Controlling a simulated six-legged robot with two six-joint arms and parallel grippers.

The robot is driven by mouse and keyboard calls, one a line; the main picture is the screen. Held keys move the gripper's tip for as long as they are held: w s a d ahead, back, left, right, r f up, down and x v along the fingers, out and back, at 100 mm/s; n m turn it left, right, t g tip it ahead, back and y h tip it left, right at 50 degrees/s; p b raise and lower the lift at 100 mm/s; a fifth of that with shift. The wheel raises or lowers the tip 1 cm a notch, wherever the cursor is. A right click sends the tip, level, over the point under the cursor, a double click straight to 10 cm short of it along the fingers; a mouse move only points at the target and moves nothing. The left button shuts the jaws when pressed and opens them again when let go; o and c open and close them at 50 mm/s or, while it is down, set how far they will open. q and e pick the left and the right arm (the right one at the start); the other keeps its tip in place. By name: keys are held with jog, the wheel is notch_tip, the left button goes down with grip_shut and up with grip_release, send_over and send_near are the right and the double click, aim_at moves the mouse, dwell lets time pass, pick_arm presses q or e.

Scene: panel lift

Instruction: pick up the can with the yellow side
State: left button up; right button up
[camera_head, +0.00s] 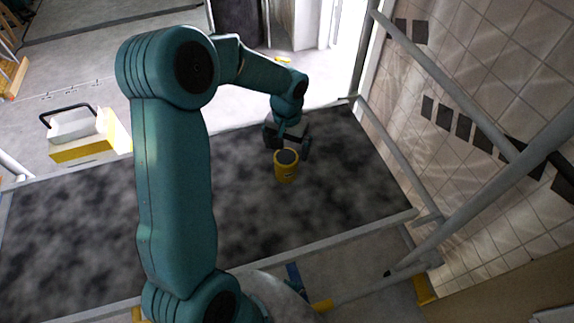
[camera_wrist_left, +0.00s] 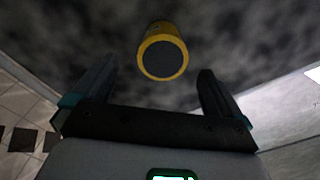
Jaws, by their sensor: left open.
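The can with the yellow side (camera_head: 286,171) stands upright on the dark mottled panel (camera_head: 80,240), right of the middle in the head view. Its top is dark grey. In the left wrist view the can (camera_wrist_left: 163,52) shows its dark round end and yellow side, beyond the fingertips and roughly centred between them. My left gripper (camera_head: 289,146) is just behind the can in the head view, above the panel. It also shows in the left wrist view (camera_wrist_left: 156,85), with its two dark fingers apart and nothing between them. My right gripper is not in view.
Grey rails (camera_head: 395,180) run along the panel's right side, near a tiled wall (camera_head: 480,60). A yellow and white box with a black handle (camera_head: 85,140) stands on the floor at left. The panel around the can is clear.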

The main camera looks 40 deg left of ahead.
aim_at(286, 157)
pick_arm(q)
jog(key=f, duration=0.5)
jog(key=shift+a+f, duration=0.25)
jog(key=shift+f, duration=0.15)
jog(key=c, duration=1.3)
